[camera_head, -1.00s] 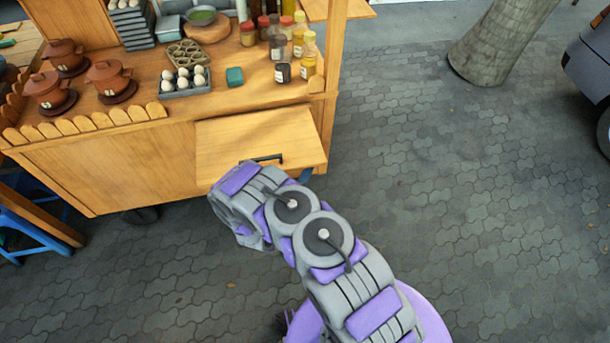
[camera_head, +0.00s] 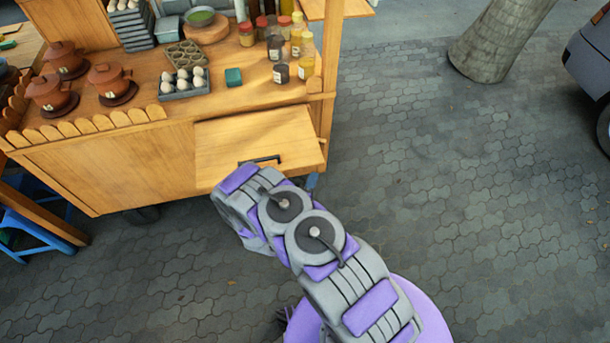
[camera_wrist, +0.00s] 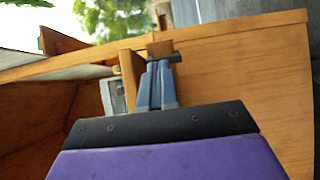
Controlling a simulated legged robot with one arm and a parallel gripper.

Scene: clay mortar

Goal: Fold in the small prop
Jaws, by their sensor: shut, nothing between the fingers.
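The cart's fold-out wooden flap (camera_head: 235,140) with a dark handle sticks out from its front. My gripper's fingers are mostly hidden in the head view; a bluish bit past the flap's right corner may be theirs. In the wrist view my gripper (camera_wrist: 157,75) is shut and empty, pointing up the picture. A short wooden upright (camera_wrist: 131,77), possibly the small prop, stands just left of the fingers. A small brown wooden end shows at the fingertips; I cannot tell whether it touches them or belongs to the prop. A broad wooden panel fills the right.
The cart top holds brown pots (camera_head: 108,82), an egg tray (camera_head: 184,86), a teal block (camera_head: 233,77) and several bottles and jars (camera_head: 300,60). A blue stool (camera_head: 35,225) stands at left. The paving (camera_head: 450,200) to the right is clear.

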